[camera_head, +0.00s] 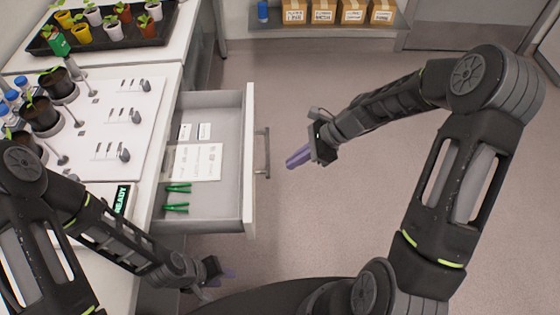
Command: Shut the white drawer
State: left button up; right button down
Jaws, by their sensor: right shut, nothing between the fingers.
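The white drawer (249,185) stands pulled out from the white bench, with its grey handle (262,153) on the front facing right. Inside it lie a white printed sheet, small cards and green clips (177,188). My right gripper (291,162) is shut and empty, with purple fingers pointing left, a short gap to the right of the handle. My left gripper (228,273) is low in the picture, below the drawer's near corner. Its purple fingers are partly hidden, so its opening cannot be told.
The bench (172,110) carries dark pots, a white board with small tools, a lit screen reading READY (122,198) and a black seedling tray (60,45). Cardboard boxes (323,12) stand on a shelf at the back. The floor right of the drawer is clear.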

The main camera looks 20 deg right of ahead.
pick_arm(q)
jog(key=shift+r+p, duration=0.45)
pick_arm(e)
jog(key=shift+w+a+f, duration=0.15)
jog(key=shift+a, duration=0.5)
jog(key=shift+w+a+f, duration=0.2)
jog(key=shift+a, duration=0.45)
jog(key=shift+w+a+f, duration=0.15)
jog(key=shift+a, duration=0.5)
jog(key=shift+a, duration=0.1)
jog(key=w+a, duration=0.2)
jog(key=a, duration=0.6)
jog(key=w+a+p, duration=0.1)
jog(key=w+a, duration=0.1)
jog(key=a, duration=0.7)
jog(key=w+a, duration=0.2)
jog(key=a, duration=0.6)
jog(key=shift+w+a+p, duration=0.25)
jog(key=shift+a+p, duration=0.05)
pick_arm(q)
jog(key=shift+s+r, duration=0.2)
jog(key=shift+r, duration=0.55)
pick_arm(e)
jog(key=shift+r, duration=0.1)
jog(key=shift+a, duration=0.1)
